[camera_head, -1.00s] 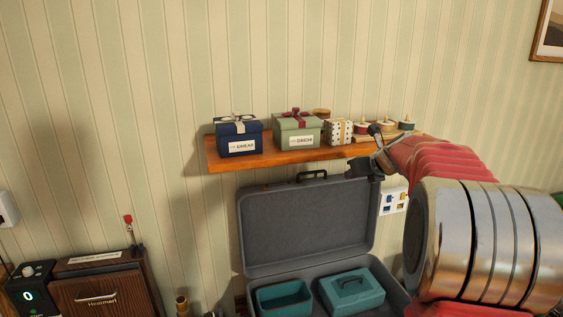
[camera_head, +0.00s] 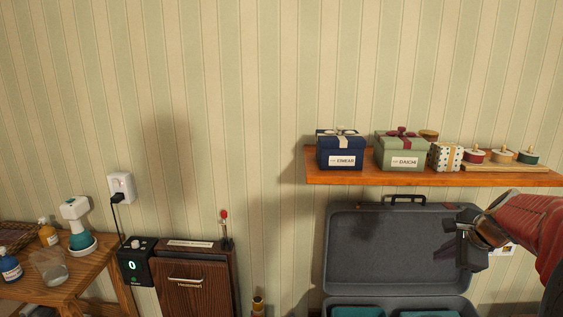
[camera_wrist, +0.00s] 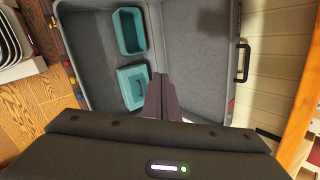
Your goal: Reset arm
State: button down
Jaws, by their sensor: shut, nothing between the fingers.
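My gripper (camera_head: 462,226) is at the right of the head view, in front of the raised lid of an open grey suitcase (camera_head: 372,240). My red arm comes in from the right edge. In the wrist view my gripper (camera_wrist: 161,80) shows its dark fingers together and empty, pointing toward the suitcase (camera_wrist: 195,45). Inside the suitcase are an open teal bin (camera_wrist: 131,32) and a lidded teal box (camera_wrist: 132,86).
A wooden shelf (camera_head: 330,179) above the suitcase bears a navy gift box (camera_head: 341,153), a green gift box (camera_head: 402,152), a dotted box (camera_head: 446,157) and several spools. A dark wooden cabinet (camera_head: 196,285) and a side table (camera_head: 60,275) with bottles stand at left.

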jog(key=s+a+n+g, duration=0.1)
jog(key=s+a+n, duration=2)
jog(key=s+a, duration=0.4)
jog(key=shift+s+f+n+g+h, duration=0.3)
jog(key=shift+s, duration=1.05)
